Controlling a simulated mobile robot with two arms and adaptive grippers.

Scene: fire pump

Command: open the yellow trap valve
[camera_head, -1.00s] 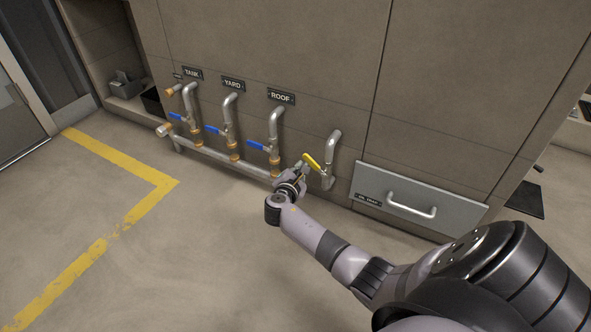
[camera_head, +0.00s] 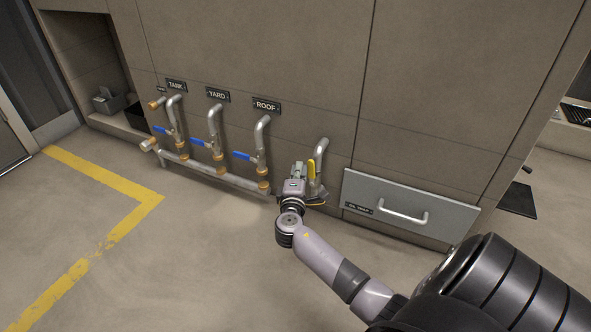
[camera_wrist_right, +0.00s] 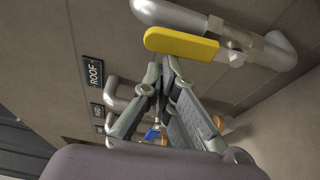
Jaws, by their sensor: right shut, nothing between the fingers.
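The yellow valve lever (camera_head: 311,168) is on the short grey pipe (camera_head: 321,147) right of the ROOF pipe. It stands nearly upright and looks roughly in line with the pipe. In the right wrist view the lever (camera_wrist_right: 180,43) lies across the top, close beyond the fingertips. My right gripper (camera_head: 299,167) is just left of the lever, pointing up along it. It is shut with nothing between the fingers, which also show in the wrist view (camera_wrist_right: 165,68). I cannot tell whether it touches the lever. The valve body is partly hidden behind the gripper. My left gripper is not in view.
Three pipes with blue levers (camera_head: 244,155) stand left, labelled TANK, YARD and ROOF, joined by a low horizontal pipe (camera_head: 205,167). A grey drawer with a bar handle (camera_head: 403,217) is to the right. The floor in front (camera_head: 200,250) is clear.

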